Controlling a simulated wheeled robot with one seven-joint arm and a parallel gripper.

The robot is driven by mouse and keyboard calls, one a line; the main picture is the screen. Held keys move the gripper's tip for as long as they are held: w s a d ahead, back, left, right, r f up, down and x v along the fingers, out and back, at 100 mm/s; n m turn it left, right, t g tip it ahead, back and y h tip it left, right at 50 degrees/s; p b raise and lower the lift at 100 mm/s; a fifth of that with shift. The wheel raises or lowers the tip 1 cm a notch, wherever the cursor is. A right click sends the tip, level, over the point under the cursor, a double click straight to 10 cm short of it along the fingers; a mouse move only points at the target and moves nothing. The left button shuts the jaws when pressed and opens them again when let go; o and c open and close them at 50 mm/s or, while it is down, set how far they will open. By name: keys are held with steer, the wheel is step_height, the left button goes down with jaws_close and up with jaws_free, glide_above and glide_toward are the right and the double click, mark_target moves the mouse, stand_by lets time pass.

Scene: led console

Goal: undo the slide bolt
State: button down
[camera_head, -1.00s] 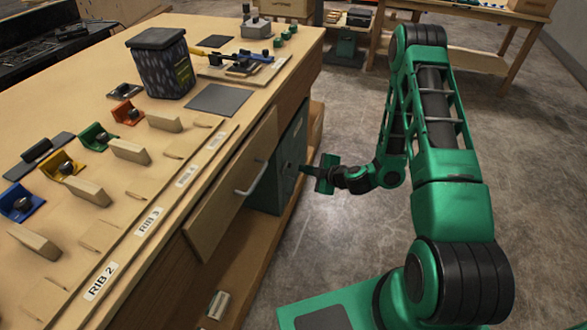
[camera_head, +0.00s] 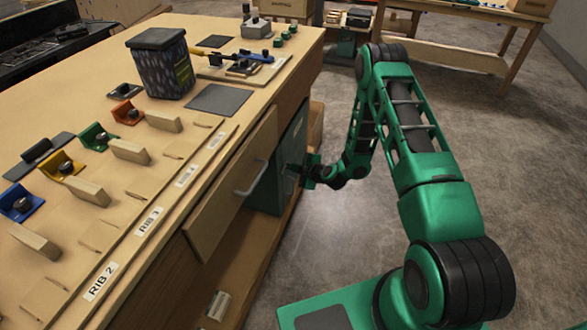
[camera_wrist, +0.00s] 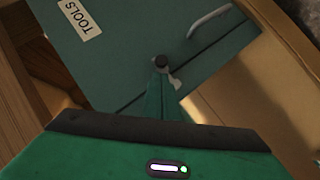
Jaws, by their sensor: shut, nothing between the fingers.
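A teal cabinet door (camera_wrist: 115,55) with a TOOLS label fills the upper part of the wrist view. It also shows in the head view (camera_head: 290,150), under the bench. A small silver metal piece (camera_wrist: 174,78), seemingly part of the slide bolt, shows beside a dark seam in the teal front. The rest of the bolt is hidden behind my fingers. My gripper (camera_wrist: 161,62) is shut and empty, its dark tip over the silver piece. I cannot tell whether it touches. In the head view my gripper (camera_head: 295,170) is close against the cabinet front.
A pale bar handle (camera_wrist: 209,20) is on the teal front. A wooden drawer front (camera_head: 232,185) with a metal handle juts out left of my gripper.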

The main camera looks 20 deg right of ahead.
steer(key=shift+w+d+f, duration=0.2)
steer(key=shift+w+f, duration=0.1)
steer(key=shift+f, duration=0.1)
steer(key=w+d, duration=0.2)
steer(key=shift+w+r, duration=0.15)
steer(key=shift+w, duration=0.25)
steer(key=shift+d, duration=0.1)
